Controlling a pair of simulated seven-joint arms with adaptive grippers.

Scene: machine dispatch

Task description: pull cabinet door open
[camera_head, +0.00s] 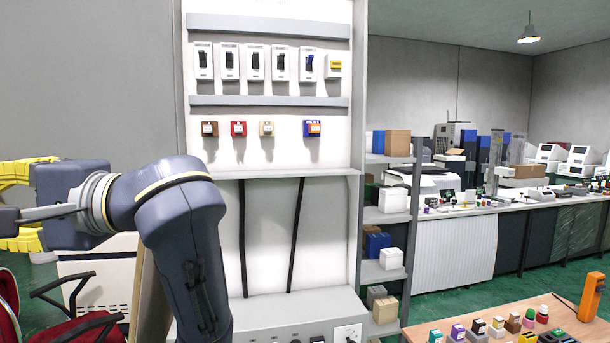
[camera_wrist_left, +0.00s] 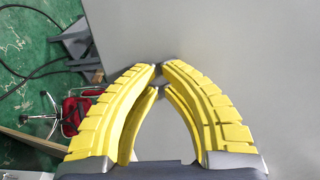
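The white cabinet (camera_head: 270,180) stands upright in the middle of the head view, with its front face uncovered toward me. I cannot make out a cabinet door or handle for certain. My left arm crosses in front of its lower left side. The yellow fingers of my left gripper show at the left edge of the head view, pointing left, away from the cabinet face, with their tips out of frame. In the left wrist view the tips of my left gripper (camera_wrist_left: 160,72) come together before a plain grey surface (camera_wrist_left: 255,60). No clearly held object shows. My right gripper is out of view.
A wooden table (camera_head: 480,310) with small items is at front right. A red chair (camera_head: 85,325) is at lower left.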

